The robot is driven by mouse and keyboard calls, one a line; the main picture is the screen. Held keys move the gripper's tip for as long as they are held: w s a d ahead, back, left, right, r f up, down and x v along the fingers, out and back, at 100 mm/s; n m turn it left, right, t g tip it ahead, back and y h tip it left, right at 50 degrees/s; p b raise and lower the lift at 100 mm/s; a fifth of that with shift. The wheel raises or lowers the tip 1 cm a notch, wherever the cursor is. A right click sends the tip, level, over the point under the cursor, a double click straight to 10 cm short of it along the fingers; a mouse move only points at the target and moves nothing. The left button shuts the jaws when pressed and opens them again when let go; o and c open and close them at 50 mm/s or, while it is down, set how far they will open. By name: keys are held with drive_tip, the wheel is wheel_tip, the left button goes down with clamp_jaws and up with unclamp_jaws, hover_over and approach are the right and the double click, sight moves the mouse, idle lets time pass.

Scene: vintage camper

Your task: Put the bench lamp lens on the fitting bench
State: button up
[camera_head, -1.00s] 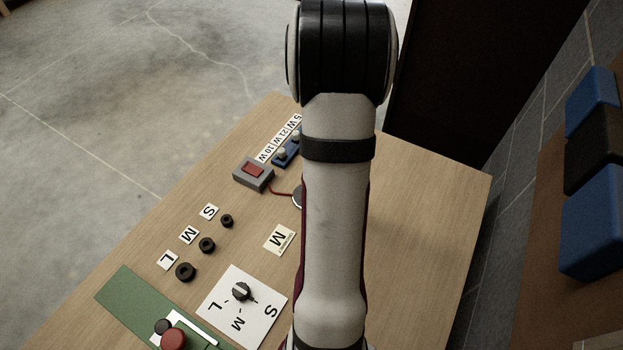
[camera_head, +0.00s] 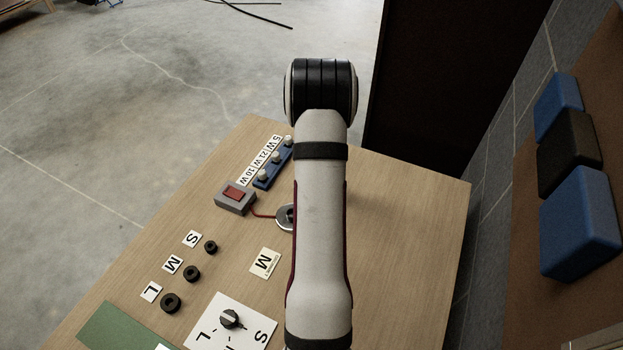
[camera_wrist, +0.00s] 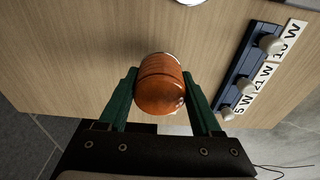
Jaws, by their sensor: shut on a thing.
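The bench lamp lens is an amber, ribbed, rounded piece (camera_wrist: 160,92) in the wrist view. My gripper (camera_wrist: 160,76) has its green fingers on both sides of the lens and is shut on it. The fitting bench (camera_head: 400,215) is a pale wooden top in the head view; its bare surface also shows in the wrist view (camera_wrist: 75,45). The lens appears over the bench near one edge; its exact height is unclear. In the head view my arm hides the gripper and lens. A round silver fitting (camera_head: 283,217) is partly hidden by my arm.
A blue bulb rack (camera_head: 268,172) with wattage labels and a grey box with red switch (camera_head: 235,198) stand on the bench. Black rings (camera_head: 192,273), letter cards and a dial plate (camera_head: 235,335) lie nearer. The bench's right side is clear. A dark panel (camera_head: 440,90) stands behind.

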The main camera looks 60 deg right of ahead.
drive_tip(key=w+f, duration=0.1)
drive_tip(key=w, duration=0.1)
drive_tip(key=shift+w+d+f, duration=0.1)
drive_tip(key=shift+w+f, duration=0.25)
drive_tip(key=shift+f, duration=2)
drive_tip(key=o, duration=1.5)
drive_tip(key=shift+f, duration=0.15)
